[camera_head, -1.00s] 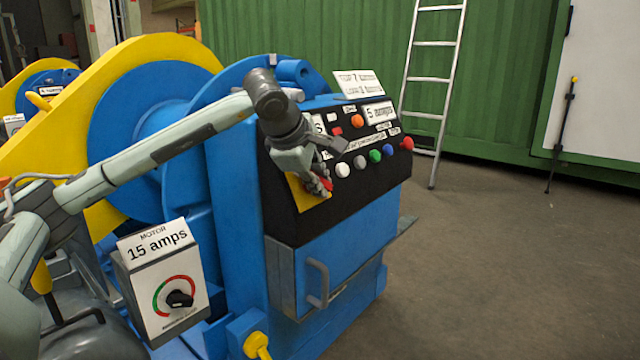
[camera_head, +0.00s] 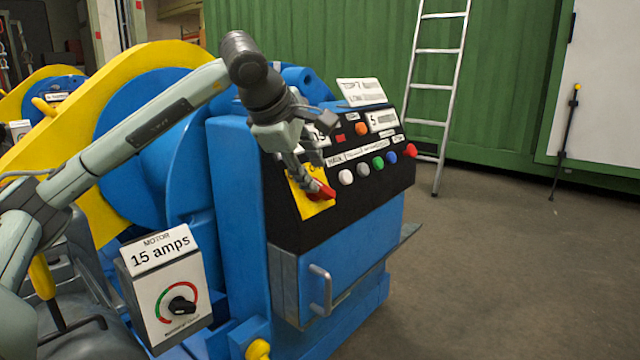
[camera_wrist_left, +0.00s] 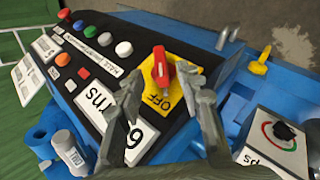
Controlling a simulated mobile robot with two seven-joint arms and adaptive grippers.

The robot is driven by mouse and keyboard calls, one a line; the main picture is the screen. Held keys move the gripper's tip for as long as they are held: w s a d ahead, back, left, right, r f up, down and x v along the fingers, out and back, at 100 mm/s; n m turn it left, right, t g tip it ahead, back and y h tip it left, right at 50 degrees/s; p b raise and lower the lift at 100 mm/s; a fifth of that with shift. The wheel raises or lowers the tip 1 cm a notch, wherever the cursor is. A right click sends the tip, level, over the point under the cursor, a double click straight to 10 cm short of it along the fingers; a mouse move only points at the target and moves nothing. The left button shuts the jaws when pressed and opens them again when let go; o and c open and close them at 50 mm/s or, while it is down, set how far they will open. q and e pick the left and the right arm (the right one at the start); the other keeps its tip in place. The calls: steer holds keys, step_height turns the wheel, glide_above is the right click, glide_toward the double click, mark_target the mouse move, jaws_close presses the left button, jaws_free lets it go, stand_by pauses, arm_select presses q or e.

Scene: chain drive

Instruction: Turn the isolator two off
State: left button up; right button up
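A red rotary handle (camera_head: 322,191) sits on a yellow plate (camera_head: 312,207) at the near end of the black sloped panel. In the left wrist view the red handle (camera_wrist_left: 161,70) stands on the yellow plate (camera_wrist_left: 181,82), which reads OFF. My left gripper (camera_head: 307,180) is close over the handle. In the left wrist view its two fingers (camera_wrist_left: 160,88) are spread, with the handle between or just beyond the tips; contact cannot be told. The number of this isolator is not readable. My right gripper is not in view.
Coloured push buttons (camera_head: 377,163) line the panel (camera_head: 290,232) beside the yellow plate. A grey motor box (camera_head: 160,285) with a black knob stands at lower left. A ladder (camera_head: 437,95) leans behind. Open floor (camera_head: 510,270) lies right.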

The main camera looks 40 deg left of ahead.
arm_select(q)
steer(key=v, duration=0.4)
steer(key=shift+s+r, duration=0.3)
stand_by(0.3)
